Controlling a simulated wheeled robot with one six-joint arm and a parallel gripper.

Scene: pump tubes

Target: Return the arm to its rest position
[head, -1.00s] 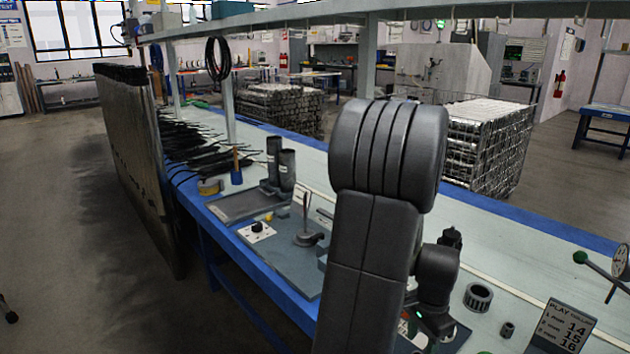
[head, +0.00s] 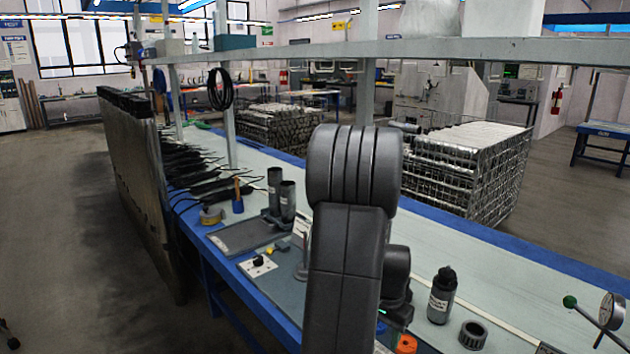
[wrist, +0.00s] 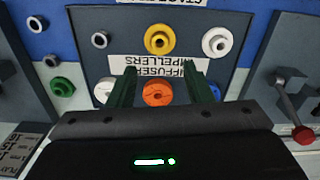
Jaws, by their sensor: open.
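My gripper (wrist: 163,78) shows in the wrist view, with its two fingers apart and nothing between them. It is above a dark tray (wrist: 110,22) with an upside-down label reading "DIFFUSER IMPELLERS". An orange wheel (wrist: 157,92) shows between the fingers, below the gripper; I cannot tell how high the fingers are above it. Yellow (wrist: 159,39) and white (wrist: 217,41) wheels lie farther up in that view.
A blue-edged bench (head: 500,300) holds a dark bottle (head: 441,295), a grey ring (head: 472,335) and a dial gauge (head: 611,310). A shelf (head: 480,50) runs above the bench. A tall panel stack (head: 135,170) stands left. A red-knobbed lever (wrist: 302,134) is at the wrist view's right.

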